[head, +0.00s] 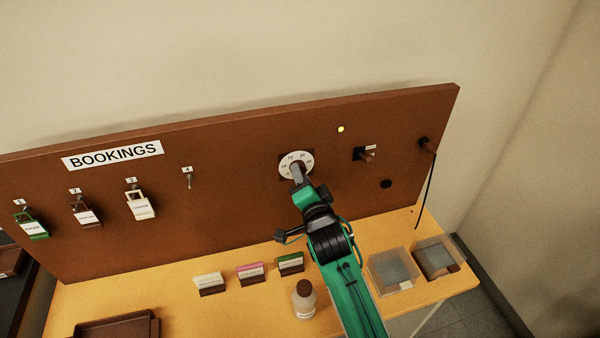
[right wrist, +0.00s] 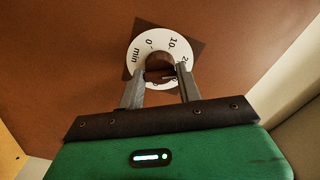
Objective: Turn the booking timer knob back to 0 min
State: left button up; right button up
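The booking timer is a round white dial (head: 296,163) on the brown upright board, with numbers around its rim. In the right wrist view its brown knob (right wrist: 158,62) stands at the dial's centre. The 0 and "min" marks show at upper left of the dial, with 10 and 20 to the right. My right gripper (head: 297,174) is at the dial. In the right wrist view its fingers (right wrist: 160,78) are apart, one on each side of the knob; I cannot tell whether they touch it. The knob's pointer is not clearly readable. My left gripper is out of view.
The board (head: 235,195) carries several hooks with padlocks at left, a lit yellow lamp (head: 340,129), and a small knob (head: 365,155) right of the dial. A bottle (head: 304,299), card holders (head: 249,273) and clear boxes (head: 393,270) stand on the yellow table.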

jog(key=n, duration=2.1)
jog(key=shift+n, duration=0.3)
jog(key=o, duration=1.1)
jog(key=p+v, duration=0.1)
jog(key=v, duration=0.7)
